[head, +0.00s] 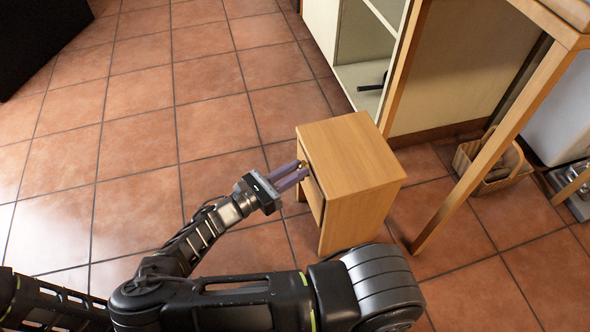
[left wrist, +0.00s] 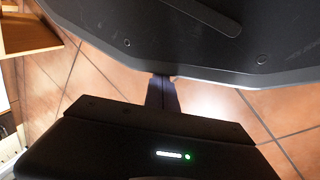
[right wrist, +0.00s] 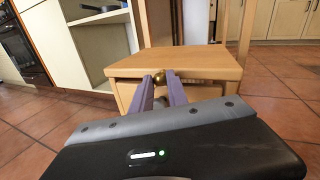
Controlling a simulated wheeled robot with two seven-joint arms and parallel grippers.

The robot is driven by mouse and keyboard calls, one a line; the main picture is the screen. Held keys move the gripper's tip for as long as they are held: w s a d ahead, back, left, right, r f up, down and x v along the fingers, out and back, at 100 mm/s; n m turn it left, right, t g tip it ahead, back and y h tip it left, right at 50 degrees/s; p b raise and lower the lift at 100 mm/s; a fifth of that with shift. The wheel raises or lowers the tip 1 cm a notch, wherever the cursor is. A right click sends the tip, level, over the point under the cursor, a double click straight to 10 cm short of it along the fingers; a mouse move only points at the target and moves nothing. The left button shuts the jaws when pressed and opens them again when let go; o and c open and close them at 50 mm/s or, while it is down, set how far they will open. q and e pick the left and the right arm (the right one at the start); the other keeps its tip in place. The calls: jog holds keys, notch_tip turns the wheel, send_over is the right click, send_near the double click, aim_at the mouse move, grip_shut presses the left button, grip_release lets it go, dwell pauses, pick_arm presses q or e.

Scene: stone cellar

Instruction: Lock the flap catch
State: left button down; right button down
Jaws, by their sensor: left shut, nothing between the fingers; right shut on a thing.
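The small wooden cabinet (head: 355,155) stands on the tiled floor, its front facing left in the head view. In the right wrist view its flat top (right wrist: 195,62) is seen with the front panel below it. A small brass catch (right wrist: 159,78) sits at the front's upper edge; it shows as a tiny gold spot (head: 302,163) in the head view. My right gripper (head: 297,174) has its purple fingers at that front, shut on the brass catch; the fingertips partly cover it. My left gripper (left wrist: 163,94) is shut and empty, seen only in the left wrist view, pointing at a dark body.
A pale open-fronted shelf unit (head: 365,75) stands behind the cabinet. A wooden table leg (head: 480,160) is close on the right, with a wicker basket (head: 495,172) beyond it. The tiled floor (head: 140,120) to the left is clear.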

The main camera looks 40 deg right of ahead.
jog(key=n+p, duration=0.2)
jog(key=p, duration=0.2)
jog(key=r+n+y+p, duration=0.1)
jog(key=n+p, duration=0.1)
jog(key=p, duration=0.2)
jog(key=shift+w+d+r+n+g+y, duration=0.1)
jog(key=shift+w+n+g+y, duration=0.1)
jog(key=shift+n+g+y, duration=0.1)
pick_arm(q)
notch_tip(320, 180, up, 12)
jog(key=s+d+p, duration=0.1)
jog(key=s+p, duration=0.1)
jog(key=p, duration=0.1)
jog(key=shift+s+f+g+h, duration=0.15)
jog(key=shift+s+g+h, duration=0.15)
jog(key=shift+g, duration=0.1)
pick_arm(e)
jog(key=shift+w+n+g+y, duration=0.2)
jog(key=shift+n+g+y, duration=0.2)
jog(key=shift+n, duration=0.7)
jog(key=shift+w+n+g+y, duration=0.2)
jog(key=shift+n+g+y, duration=0.15)
jog(key=shift+n, duration=0.75)
pick_arm(q)
jog(key=shift+d, duration=0.1)
pick_arm(e)
jog(key=c, duration=1.3)
grip_release()
jog(key=shift+d, duration=0.1)
